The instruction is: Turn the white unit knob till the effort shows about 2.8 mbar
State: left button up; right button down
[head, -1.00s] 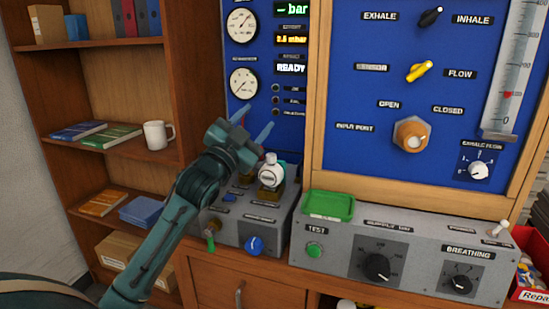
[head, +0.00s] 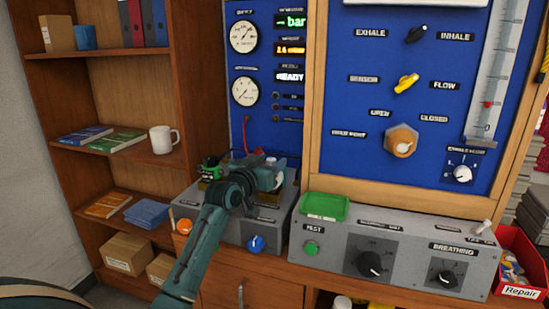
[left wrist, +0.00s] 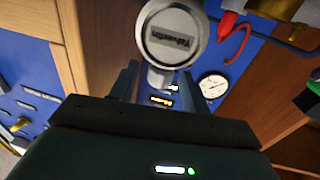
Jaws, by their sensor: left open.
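The white unit (head: 271,161) stands on the grey bench box (head: 215,228), mostly hidden behind my left gripper in the head view. In the left wrist view its round, pale labelled end (left wrist: 172,35) shows just beyond the fingers, roughly in line with the gap. My left gripper (head: 274,178) is open around or just short of the unit; contact cannot be told. Its two fingers also show in the left wrist view (left wrist: 157,82). The amber effort display (head: 290,50) seems to read 2.6 mbar. My right gripper is out of view.
A green-topped unit (head: 210,169) stands left of my gripper. A green tray (head: 324,207) sits on the control box to the right. Shelves with a white mug (head: 163,139) stand at left.

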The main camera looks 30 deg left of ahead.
pick_arm(q)
jog(key=shift+w, duration=1.4)
jog(key=shift+c, duration=0.6)
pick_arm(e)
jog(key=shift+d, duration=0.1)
